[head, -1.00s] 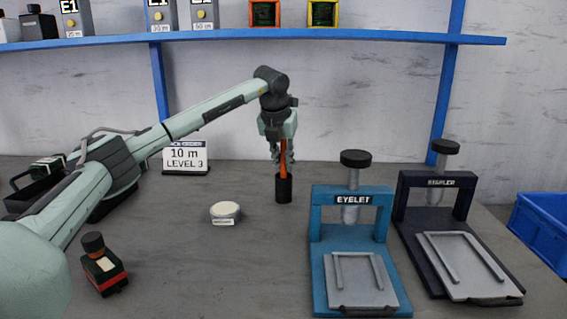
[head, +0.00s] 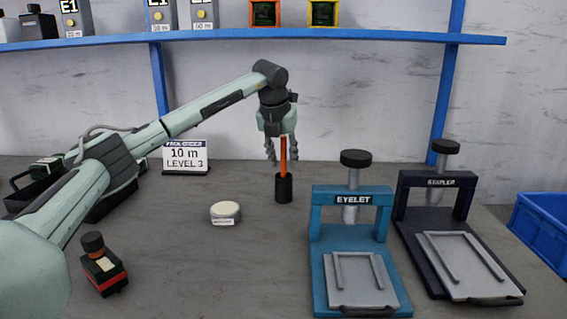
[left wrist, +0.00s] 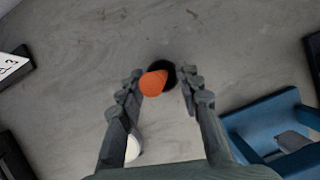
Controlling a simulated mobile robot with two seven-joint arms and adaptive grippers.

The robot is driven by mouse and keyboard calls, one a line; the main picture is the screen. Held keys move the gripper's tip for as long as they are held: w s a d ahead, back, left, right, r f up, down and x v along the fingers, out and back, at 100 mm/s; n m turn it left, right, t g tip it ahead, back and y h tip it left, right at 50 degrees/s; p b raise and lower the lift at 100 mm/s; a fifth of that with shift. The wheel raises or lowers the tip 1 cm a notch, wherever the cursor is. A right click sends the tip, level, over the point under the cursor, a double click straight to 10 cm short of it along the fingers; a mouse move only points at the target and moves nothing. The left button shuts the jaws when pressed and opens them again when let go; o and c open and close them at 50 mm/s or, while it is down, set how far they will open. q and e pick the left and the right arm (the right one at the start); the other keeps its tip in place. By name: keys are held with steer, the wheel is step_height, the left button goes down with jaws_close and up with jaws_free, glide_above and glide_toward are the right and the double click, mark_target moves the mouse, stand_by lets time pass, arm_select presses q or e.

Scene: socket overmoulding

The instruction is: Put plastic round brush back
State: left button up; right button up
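The plastic round brush, seen as an orange-red stick (head: 283,158), stands nearly upright in a small black cylindrical holder (head: 284,188) on the grey table. In the left wrist view the round orange end (left wrist: 153,83) shows from above, with the dark holder (left wrist: 163,74) behind it. My left gripper (head: 282,157) is above the holder, pointing down, with its fingers spread to either side of the stick's top. My right gripper is not in view.
A blue eyelet press (head: 328,262) and a dark stapler press (head: 410,240) stand to the right. A sign (head: 186,157) stands behind. A blue shelf (head: 370,35) runs above.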

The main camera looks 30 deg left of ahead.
arm_select(q)
steer(key=v, duration=1)
steer(key=shift+r, duration=0.25)
steer(key=shift+s+d, duration=0.1)
steer(key=shift+s, duration=0.05)
